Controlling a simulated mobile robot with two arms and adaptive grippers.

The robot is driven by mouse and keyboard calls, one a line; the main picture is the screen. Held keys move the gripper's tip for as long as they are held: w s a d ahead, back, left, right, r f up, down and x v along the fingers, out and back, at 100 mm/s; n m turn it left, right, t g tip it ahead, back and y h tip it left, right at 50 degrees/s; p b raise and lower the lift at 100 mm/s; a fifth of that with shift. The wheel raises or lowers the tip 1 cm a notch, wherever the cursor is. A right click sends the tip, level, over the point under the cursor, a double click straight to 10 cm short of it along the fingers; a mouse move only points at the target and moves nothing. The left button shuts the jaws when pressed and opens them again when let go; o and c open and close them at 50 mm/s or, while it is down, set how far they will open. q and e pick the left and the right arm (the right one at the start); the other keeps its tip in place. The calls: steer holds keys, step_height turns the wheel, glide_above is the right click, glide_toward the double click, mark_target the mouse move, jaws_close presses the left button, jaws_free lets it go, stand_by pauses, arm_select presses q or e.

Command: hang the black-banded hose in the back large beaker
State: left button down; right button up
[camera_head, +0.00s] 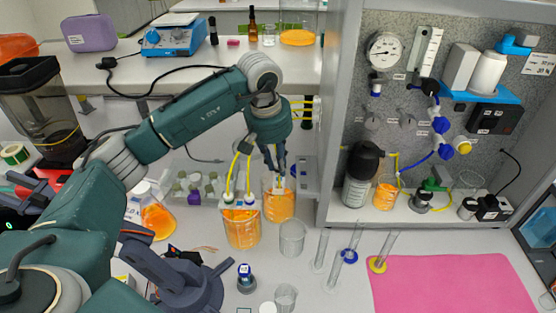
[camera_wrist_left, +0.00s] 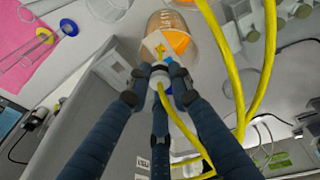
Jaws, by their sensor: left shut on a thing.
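My left gripper (camera_head: 281,168) points down over the back large beaker (camera_head: 279,208), which holds orange liquid. The gripper is shut on a yellow hose by its pale end fitting; the held hose also shows in the left wrist view (camera_wrist_left: 182,122) between the fingers (camera_wrist_left: 160,75). Its band colour is hidden by the fingers. The fitting is at the beaker's mouth; I cannot tell whether it touches the rim. The front large beaker (camera_head: 242,234), with orange liquid, has two yellow hoses (camera_head: 234,170) hanging in it. My right gripper is out of view.
A flask of orange liquid (camera_head: 157,219) stands left. Glass cylinders (camera_head: 350,245) and a pink mat (camera_head: 450,285) lie to the right, before the panel cabinet (camera_head: 328,110).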

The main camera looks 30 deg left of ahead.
arm_select(q)
steer(key=shift+s+b+x, duration=0.15)
steer(key=shift+b+x, duration=0.2)
steer(key=shift+x, duration=0.35)
steer(key=shift+s+b+x, duration=0.15)
steer(key=shift+b+x, duration=0.15)
steer(key=shift+x, duration=0.35)
steer(key=shift+s+b+x, duration=0.25)
steer(key=shift+b+x, duration=0.3)
steer(key=shift+x, duration=0.6)
steer(key=shift+a, duration=0.1)
steer(key=shift+f, duration=0.25)
steer(key=c, duration=1.5)
jaws_free()
glide_toward(277, 173)
steer(key=shift+w+a+f, duration=0.2)
steer(key=shift+f, duration=0.05)
